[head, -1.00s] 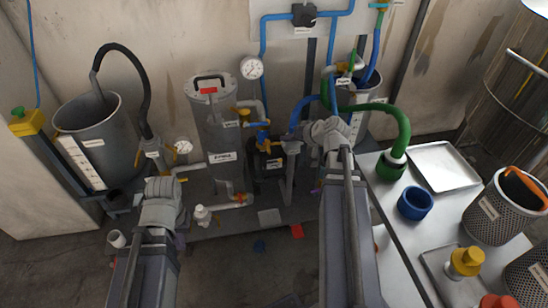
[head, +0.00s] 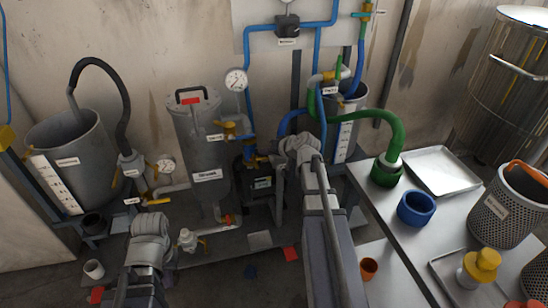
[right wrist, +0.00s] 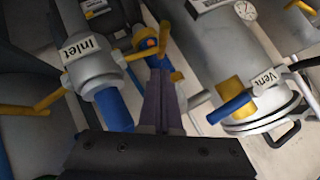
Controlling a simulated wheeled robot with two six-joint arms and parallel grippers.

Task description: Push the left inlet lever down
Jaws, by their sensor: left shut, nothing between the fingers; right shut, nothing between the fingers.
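In the head view, a grey valve body (head: 131,163) hangs from the black hose at the left tank. A small yellow lever (head: 116,178) juts from its left side, and a level yellow bar (head: 158,201) lies lower right; their labels are too small to read. My left gripper (head: 150,226) is below them, its fingers hidden by the wrist. My right gripper (right wrist: 160,100) is shut and empty. In the right wrist view, a grey fitting marked Inlet (right wrist: 90,62) stands left of its fingers, with a yellow lever (right wrist: 28,110); I cannot tell which inlet this is.
The grey filter vessel (head: 203,145) stands between my arms. A Vent fitting (right wrist: 262,80) with a blue-tipped lever is right of my right fingers. A steel table (head: 395,225) with a blue ring (head: 416,208) is at the right. A white cup (head: 94,268) is lower left.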

